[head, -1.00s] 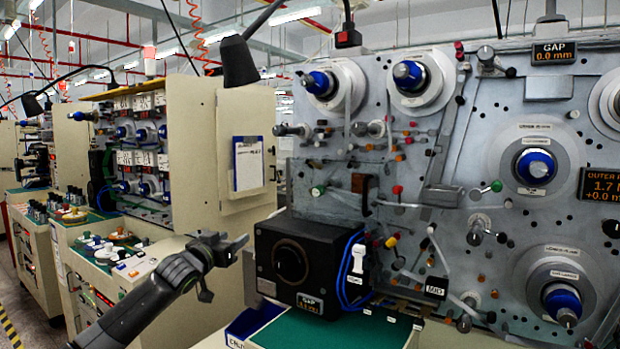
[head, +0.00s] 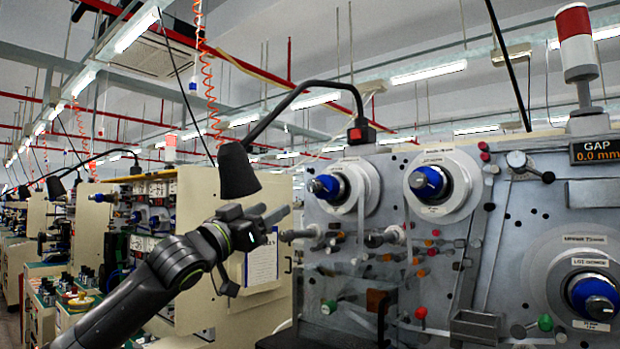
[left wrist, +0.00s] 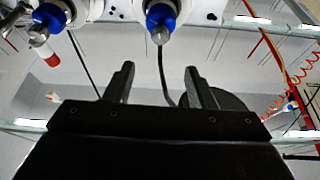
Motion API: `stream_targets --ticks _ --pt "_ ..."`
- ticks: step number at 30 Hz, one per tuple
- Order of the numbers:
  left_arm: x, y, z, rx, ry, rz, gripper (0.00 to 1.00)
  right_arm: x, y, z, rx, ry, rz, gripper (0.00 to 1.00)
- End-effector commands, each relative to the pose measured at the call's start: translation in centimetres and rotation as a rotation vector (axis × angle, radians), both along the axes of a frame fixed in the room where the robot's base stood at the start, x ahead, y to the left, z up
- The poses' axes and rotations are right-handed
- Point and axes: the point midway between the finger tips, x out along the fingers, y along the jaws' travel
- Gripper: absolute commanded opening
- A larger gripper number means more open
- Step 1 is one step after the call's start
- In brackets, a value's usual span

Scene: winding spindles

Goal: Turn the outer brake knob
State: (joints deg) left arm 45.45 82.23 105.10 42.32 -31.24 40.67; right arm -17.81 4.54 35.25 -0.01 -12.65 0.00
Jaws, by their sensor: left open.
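The machine panel (head: 400,262) carries blue-hubbed knobs on grey discs. One blue knob (head: 326,187) is at its upper left, another blue knob (head: 428,183) is right of it, and a larger blue knob (head: 594,297) is at the right edge. I cannot tell which is the outer brake knob. My left gripper (head: 272,214) is open and empty, in front of the panel's left edge, apart from the knobs. In the left wrist view, its spread fingers (left wrist: 160,84) have nothing between them; two blue knobs (left wrist: 161,18) show beyond. My right gripper is not in view.
A black lamp (head: 238,170) on a bent arm hangs just above my left gripper. Small rollers and pins, including a red-tipped one (head: 421,313) and a green one (head: 545,323), stick out of the panel. A GAP display (head: 596,151) is at upper right. Cream cabinets stand at left.

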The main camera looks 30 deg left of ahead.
Motion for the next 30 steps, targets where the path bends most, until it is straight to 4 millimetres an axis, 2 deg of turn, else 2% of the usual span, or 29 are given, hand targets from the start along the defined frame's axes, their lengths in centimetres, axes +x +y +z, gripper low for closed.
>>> stream_targets --ticks 1,9,24,30 --pt "0.6 0.0 0.8 -0.007 -0.001 -0.003 0.5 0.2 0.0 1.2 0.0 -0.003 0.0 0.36" --pt "3.6 -0.3 2.0 -0.006 0.0 -0.001 0.5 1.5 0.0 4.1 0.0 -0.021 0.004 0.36" --pt "10.0 -1.0 4.7 -0.005 -0.001 -0.002 0.5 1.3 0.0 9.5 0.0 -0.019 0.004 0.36" --pt "12.0 -1.1 5.3 -0.003 0.0 0.0 0.5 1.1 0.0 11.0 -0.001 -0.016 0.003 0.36"
